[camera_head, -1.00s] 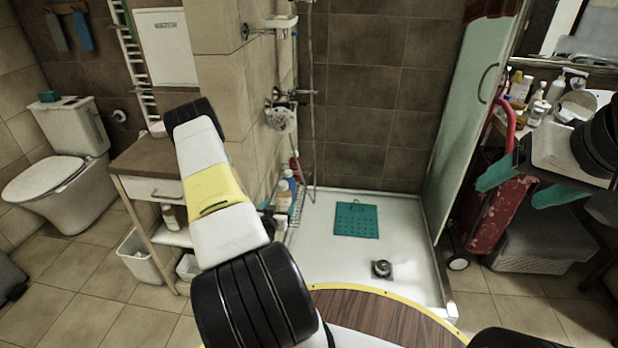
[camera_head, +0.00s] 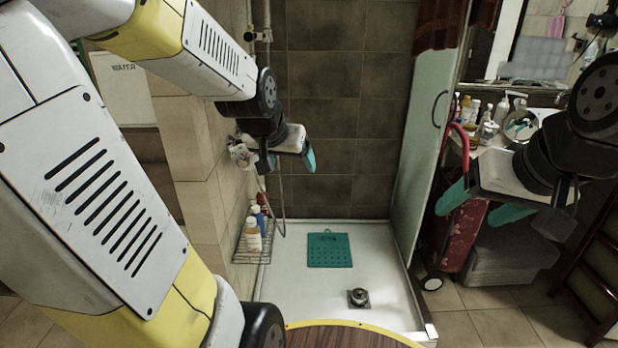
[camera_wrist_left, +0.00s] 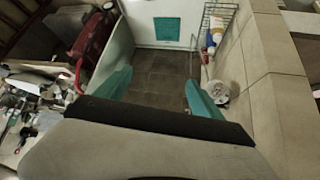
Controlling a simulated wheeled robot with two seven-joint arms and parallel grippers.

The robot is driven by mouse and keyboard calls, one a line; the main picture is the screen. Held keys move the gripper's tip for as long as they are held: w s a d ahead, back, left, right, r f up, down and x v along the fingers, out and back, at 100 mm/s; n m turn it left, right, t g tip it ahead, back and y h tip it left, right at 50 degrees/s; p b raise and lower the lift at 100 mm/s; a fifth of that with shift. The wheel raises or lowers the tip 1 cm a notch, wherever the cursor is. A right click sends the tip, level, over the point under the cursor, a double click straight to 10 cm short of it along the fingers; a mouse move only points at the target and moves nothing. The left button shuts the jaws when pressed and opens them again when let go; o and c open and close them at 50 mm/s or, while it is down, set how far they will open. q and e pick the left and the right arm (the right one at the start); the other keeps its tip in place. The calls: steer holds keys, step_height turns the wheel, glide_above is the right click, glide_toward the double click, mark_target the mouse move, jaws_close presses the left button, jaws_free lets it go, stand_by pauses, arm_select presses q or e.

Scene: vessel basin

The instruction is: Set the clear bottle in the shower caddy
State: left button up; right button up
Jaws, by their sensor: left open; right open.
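The shower caddy is a wire basket (camera_head: 238,252) low on the tiled wall left of the shower tray; it also shows in the left wrist view (camera_wrist_left: 231,10). A white bottle with an orange cap (camera_head: 253,236) and a blue bottle (camera_head: 260,217) stand in it. Several bottles (camera_head: 475,108) crowd the counter at the right; I cannot tell which is the clear bottle. My left gripper (camera_head: 291,160) is open and empty above and right of the caddy; its teal fingers show apart in the left wrist view (camera_wrist_left: 158,92). My right gripper (camera_head: 481,205) is open and empty, in front of the counter.
A glass panel (camera_head: 414,150) stands between shower and counter. A teal mat (camera_head: 330,250) and a round metal drain piece (camera_head: 358,297) lie on the white shower tray (camera_head: 290,290). A red trolley (camera_head: 462,235) and a grey basket (camera_head: 515,250) stand below the counter.

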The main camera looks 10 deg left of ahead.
arm_select(q)
steer(key=s+d+r, duration=0.1)
steer(key=s+d, duration=0.1)
steer(key=s, duration=0.5)
steer(key=s+d+r+g+h, duration=0.1)
steer(key=s+d+r, duration=0.1)
steer(key=s, duration=0.5)
steer(key=shift+s+d+r+g+h, duration=0.3)
steer(key=shift+s+d, duration=0.1)
steer(key=shift+d, duration=0.45)
